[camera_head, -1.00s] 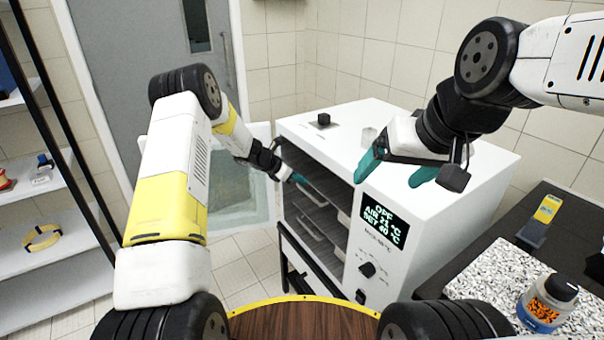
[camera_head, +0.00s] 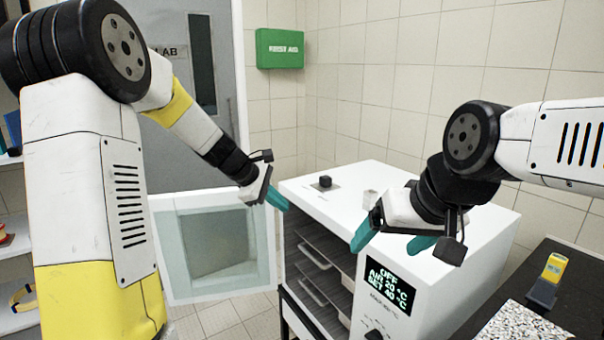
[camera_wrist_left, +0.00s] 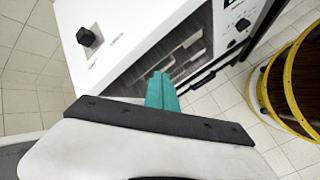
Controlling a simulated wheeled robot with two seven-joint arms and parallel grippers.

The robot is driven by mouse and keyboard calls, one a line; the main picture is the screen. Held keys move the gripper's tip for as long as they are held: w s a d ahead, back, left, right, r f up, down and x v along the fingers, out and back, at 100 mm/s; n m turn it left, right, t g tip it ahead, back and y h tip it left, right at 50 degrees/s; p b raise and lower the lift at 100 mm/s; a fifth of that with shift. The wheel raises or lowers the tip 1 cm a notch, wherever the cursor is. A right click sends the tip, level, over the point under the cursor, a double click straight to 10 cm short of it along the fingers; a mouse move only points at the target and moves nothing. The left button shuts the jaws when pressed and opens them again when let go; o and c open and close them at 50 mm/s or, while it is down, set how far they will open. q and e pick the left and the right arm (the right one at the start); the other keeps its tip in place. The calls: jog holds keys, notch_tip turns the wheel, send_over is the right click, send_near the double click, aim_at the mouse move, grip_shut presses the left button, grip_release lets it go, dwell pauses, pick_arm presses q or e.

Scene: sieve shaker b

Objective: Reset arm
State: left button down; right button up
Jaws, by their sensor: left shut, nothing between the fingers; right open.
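My left gripper (camera_head: 277,199) is shut and empty, with teal fingers. In the head view it is near the upper left front corner of the white oven, in front of its opening. In the left wrist view its closed fingers (camera_wrist_left: 161,91) point towards the oven's open front. My right gripper (camera_head: 392,242) is open and empty above the oven's top, near its front edge. The oven (camera_head: 450,240) has its glass door (camera_head: 215,248) swung open to the left. Its racks (camera_head: 318,262) show inside, and its display reads OFF.
A black knob (camera_head: 325,181) stands on the oven's top. A dark bench (camera_head: 575,290) at right holds a yellow and grey device (camera_head: 548,282) and a speckled slab (camera_head: 520,323). A green first-aid box (camera_head: 280,48) hangs on the wall. Shelves stand at far left.

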pick_arm(q)
jog(key=s+a+r+m+y, duration=0.1)
jog(key=s+a+r+m, duration=0.1)
jog(key=s+m, duration=0.3)
jog(key=s+a+r+m+t+y, duration=0.1)
jog(key=s+m, duration=0.4)
jog(key=s, duration=0.9)
jog(key=s+a+r+m+y, duration=0.2)
jog(key=s+a+r+m, duration=0.2)
jog(key=s, duration=0.6)
jog(key=shift+a+r+m+t+y, duration=0.3)
jog(key=shift+a+m, duration=0.1)
jog(key=shift+a, duration=0.2)
